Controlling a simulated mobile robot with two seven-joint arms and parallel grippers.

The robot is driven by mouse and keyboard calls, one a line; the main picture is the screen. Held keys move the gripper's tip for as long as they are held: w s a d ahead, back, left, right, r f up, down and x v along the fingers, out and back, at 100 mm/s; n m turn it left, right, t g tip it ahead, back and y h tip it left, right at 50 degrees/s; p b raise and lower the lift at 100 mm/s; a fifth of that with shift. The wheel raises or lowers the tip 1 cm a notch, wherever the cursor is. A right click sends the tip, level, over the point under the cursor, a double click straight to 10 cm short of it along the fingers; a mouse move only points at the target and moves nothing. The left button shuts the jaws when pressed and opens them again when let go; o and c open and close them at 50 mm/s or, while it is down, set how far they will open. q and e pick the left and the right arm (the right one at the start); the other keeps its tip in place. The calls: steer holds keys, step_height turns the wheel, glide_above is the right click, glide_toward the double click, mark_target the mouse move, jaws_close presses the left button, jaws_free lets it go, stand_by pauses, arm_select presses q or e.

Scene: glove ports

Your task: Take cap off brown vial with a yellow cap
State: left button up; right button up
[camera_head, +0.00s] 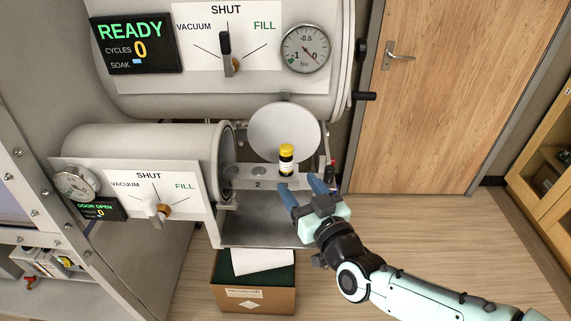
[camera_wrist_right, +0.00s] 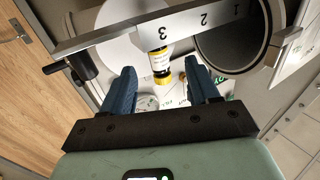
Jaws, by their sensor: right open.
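The brown vial (camera_head: 286,168) with a yellow cap (camera_head: 286,149) stands upright on the narrow metal tray (camera_head: 246,184) that extends from the open small chamber. The vial (camera_wrist_right: 159,60) also shows in the right wrist view, by the number 3, with its yellow end towards my gripper. My right gripper (camera_head: 303,189) is open and empty, its blue fingers spread on the near side of the vial. In the wrist view the vial appears between the two fingers, beyond the tips, and no contact shows. My left gripper is out of view.
The small chamber's round door (camera_head: 284,133) hangs open behind the vial. The large chamber (camera_head: 130,100) lies above. A red-and-black handle (camera_head: 331,172) is right of the vial. A cardboard box (camera_head: 253,298) sits below on the floor. Open floor lies to the right, before the wooden door (camera_head: 465,90).

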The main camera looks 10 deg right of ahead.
mark_target(289, 171)
steer(key=w, duration=0.5)
steer(key=w+a, duration=0.1)
steer(key=w, duration=0.2)
steer(key=shift+a+p, duration=0.1)
steer(key=shift+p, duration=0.25)
steer(key=shift+s, duration=0.1)
steer(key=c, duration=1)
